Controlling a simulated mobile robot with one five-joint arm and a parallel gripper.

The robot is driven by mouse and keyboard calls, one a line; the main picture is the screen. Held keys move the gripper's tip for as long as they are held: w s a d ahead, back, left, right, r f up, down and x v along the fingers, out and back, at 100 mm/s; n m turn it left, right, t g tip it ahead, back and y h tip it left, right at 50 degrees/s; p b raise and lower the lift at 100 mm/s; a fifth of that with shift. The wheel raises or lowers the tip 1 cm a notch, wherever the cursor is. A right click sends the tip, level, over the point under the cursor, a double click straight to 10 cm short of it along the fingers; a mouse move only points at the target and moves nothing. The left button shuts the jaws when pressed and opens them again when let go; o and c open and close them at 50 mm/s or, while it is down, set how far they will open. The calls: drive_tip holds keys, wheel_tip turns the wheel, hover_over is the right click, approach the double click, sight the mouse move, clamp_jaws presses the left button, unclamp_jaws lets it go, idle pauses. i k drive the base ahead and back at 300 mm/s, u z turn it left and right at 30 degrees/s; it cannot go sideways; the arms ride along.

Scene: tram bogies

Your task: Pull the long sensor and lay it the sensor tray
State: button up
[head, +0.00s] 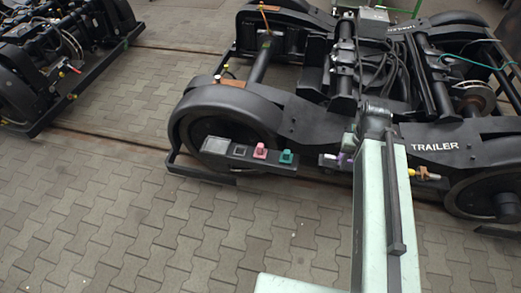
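A dark bar (225,155) is mounted low on the near side of the trailer bogie, in front of its left wheel. It carries a grey block, a pink block (260,151) and a green block (286,157). A small purple part (343,158) shows further right, partly hidden behind my pale green arm. I cannot tell which part is the long sensor. I cannot make out a sensor tray. The fingers of my gripper do not show; my upright arm covers the area behind it.
The bogie marked TRAILER (310,120) fills the upper right, with cables on top and a yellow-orange fitting (428,175) at its near side. Another dark bogie (40,65) stands at the upper left. The paved floor (120,220) at lower left is clear.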

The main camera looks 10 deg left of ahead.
sight(260, 147)
drive_tip(key=z, duration=1.1)
drive_tip(key=i, duration=0.7)
drive_tip(key=u, duration=3.65)
drive_tip(key=i, duration=1.05)
drive_tip(key=z, duration=0.1)
